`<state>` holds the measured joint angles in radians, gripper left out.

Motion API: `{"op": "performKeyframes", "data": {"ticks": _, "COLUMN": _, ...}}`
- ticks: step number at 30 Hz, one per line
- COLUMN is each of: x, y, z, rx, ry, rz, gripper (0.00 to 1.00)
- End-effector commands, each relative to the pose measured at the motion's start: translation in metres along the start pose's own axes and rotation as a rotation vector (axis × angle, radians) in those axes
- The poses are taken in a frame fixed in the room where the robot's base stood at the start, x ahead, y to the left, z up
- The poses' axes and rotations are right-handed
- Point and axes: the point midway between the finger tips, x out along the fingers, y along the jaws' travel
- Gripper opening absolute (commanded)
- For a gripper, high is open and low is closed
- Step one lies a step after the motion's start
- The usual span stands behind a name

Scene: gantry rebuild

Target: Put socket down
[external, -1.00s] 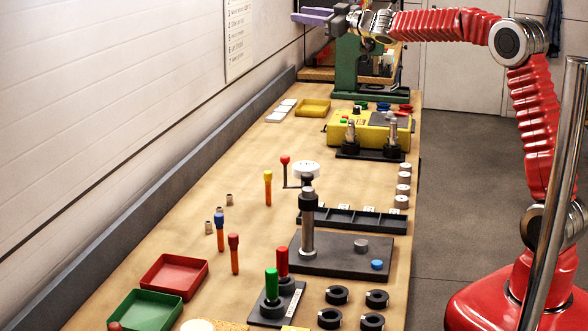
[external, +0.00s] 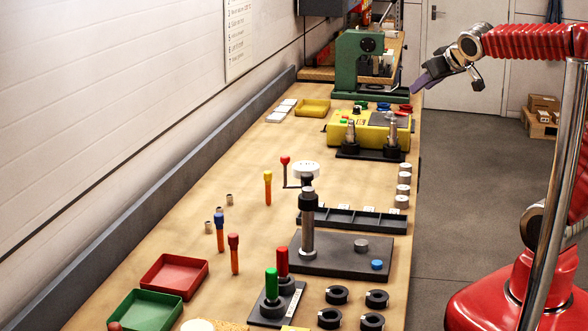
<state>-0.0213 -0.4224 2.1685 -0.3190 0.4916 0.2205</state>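My gripper (external: 424,81) has purple fingers and hangs in the air beyond the bench's right edge, beside the green press. Its fingers point down and left. They overlap in this view, so I cannot see whether they are apart or whether a socket is between them.
A green press (external: 345,65) and a yellow box (external: 343,131) stand toward the far end. A black fixture with a steel post (external: 307,232), a slotted black rack (external: 335,218) and red (external: 174,273) and green trays (external: 146,308) are nearer. Bare wood lies mid-left.

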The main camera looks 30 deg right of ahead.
Motion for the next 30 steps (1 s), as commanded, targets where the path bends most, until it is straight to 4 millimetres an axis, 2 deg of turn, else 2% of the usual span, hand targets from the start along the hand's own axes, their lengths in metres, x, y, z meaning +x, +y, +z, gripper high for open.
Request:
{"op": "performKeyframes", "data": {"ticks": 1, "x": -0.01, "y": 0.0, "z": 0.025, "rx": 0.009, "ry": -0.045, "rz": -0.005, "gripper": 0.31}}
{"op": "performKeyframes", "data": {"ticks": 9, "x": -0.055, "y": -0.017, "z": 0.156, "rx": 0.039, "ry": -0.299, "rz": -0.079, "gripper": 0.31}}
{"op": "performKeyframes", "data": {"ticks": 13, "x": -0.072, "y": -0.028, "z": 0.202, "rx": 0.045, "ry": -0.386, "rz": -0.122, "gripper": 0.31}}
{"op": "performKeyframes", "data": {"ticks": 15, "x": -0.077, "y": -0.032, "z": 0.216, "rx": 0.047, "ry": -0.414, "rz": -0.137, "gripper": 0.31}}
{"op": "performKeyframes", "data": {"ticks": 18, "x": -0.08, "y": -0.034, "z": 0.224, "rx": 0.046, "ry": -0.431, "rz": -0.147, "gripper": 0.31}}
{"op": "performKeyframes", "data": {"ticks": 30, "x": -0.079, "y": -0.034, "z": 0.223, "rx": 0.046, "ry": -0.431, "rz": -0.146, "gripper": 0.31}}
